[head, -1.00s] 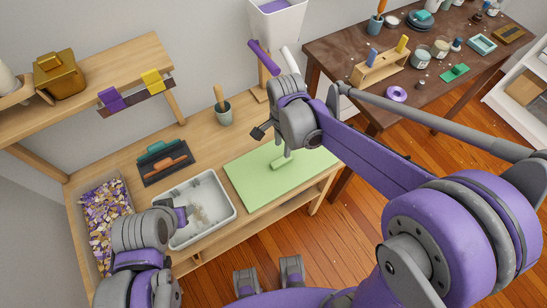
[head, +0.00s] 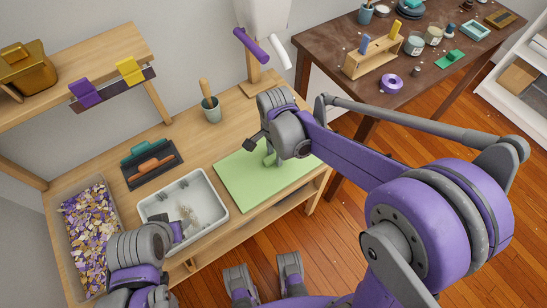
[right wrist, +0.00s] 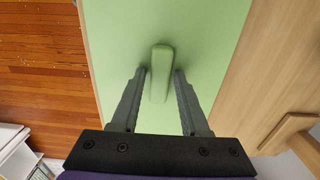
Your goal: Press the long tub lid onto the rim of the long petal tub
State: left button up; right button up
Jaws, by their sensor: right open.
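The long tub lid (head: 240,185) is a flat light green panel lying on the wooden bench, with a green bar handle that also shows in the right wrist view (right wrist: 160,75). The long petal tub (head: 112,215) is a clear-walled bin at the bench's left end, filled with purple, white and tan petals; its top is open. My right gripper (head: 268,152) is over the lid, open, with one finger on each side of the handle and a gap at both sides. It partly hides the handle in the head view. My left gripper (head: 186,226) is by the white tray; its fingers are unclear.
The white tray (head: 222,192) stands between tub and lid. Behind it lie a dark holder (head: 165,176) with teal and orange-brown handled tools, and a cup (head: 211,111) with a wooden handle. A shelf (head: 75,50) overhangs the back left. A brown table (head: 420,85) stands right.

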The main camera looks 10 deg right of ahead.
aim_at(275, 156)
grip_shut()
pick_arm(q)
jog(key=shift+w+r+p, duration=0.15)
jog(key=shift+r+p, duration=0.8)
jog(key=shift+w+r+p, duration=0.1)
jog(key=shift+r+p, duration=0.8)
jog(key=shift+r, duration=0.05)
pick_arm(e)
jog(key=shift+r, duration=2.55)
